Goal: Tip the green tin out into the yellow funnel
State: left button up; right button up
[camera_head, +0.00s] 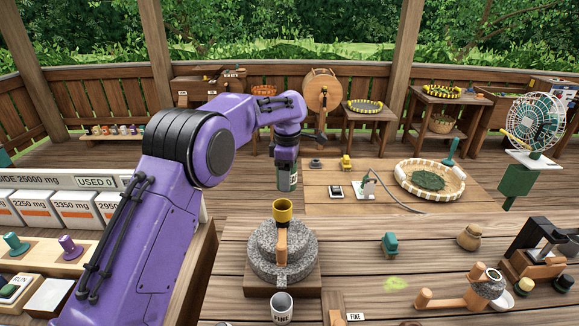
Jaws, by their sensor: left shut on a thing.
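The yellow funnel (282,212) stands on top of the grey stone mill (264,252), in the middle of the near table. My left gripper (287,160) reaches in from the left and points down above the funnel. It is shut on the green tin (287,182), which shows just below the jaws. In the picture the tin is a little above the funnel and apart from it. Its opening and contents cannot be made out. My right gripper is not in view.
A cup marked FINE (281,306) stands in front of the mill. A teal object (389,243) and a brown pot (470,237) stand to the right. Behind are a woven tray (455,190) with green leaves and a fan (537,122). The table right of the mill is mostly clear.

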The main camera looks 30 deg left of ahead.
pick_arm(q)
jog(key=f+t+h+b, duration=0.1)
jog(key=t+h+b, duration=0.2)
jog(key=b, duration=1.1)
jog(key=w+f+t+h+b, duration=0.1)
jog(key=t+h+b, duration=0.3)
jog(key=t+b, duration=0.5)
jog(key=w+t+h+b, duration=0.1)
jog(key=t+h+b, duration=0.2)
jog(key=b, duration=1.7)
jog(key=shift+d+f+t+h, duration=0.1)
jog(key=shift+f+t+h, duration=0.1)
jog(key=shift+t, duration=0.85)
jog(key=shift+d+f+t+h, duration=0.1)
jog(key=shift+f+t+h, duration=0.1)
jog(key=shift+t, duration=0.85)
jog(key=shift+a+r+b, duration=0.1)
jog(key=shift+b, duration=0.65)
jog(key=shift+s+r+t+b, duration=0.1)
jog(key=shift+r+t+b, duration=0.2)
jog(key=shift+b, duration=0.15)
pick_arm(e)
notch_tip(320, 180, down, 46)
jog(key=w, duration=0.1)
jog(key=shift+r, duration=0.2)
pick_arm(q)
jog(key=shift+r, duration=0.1)
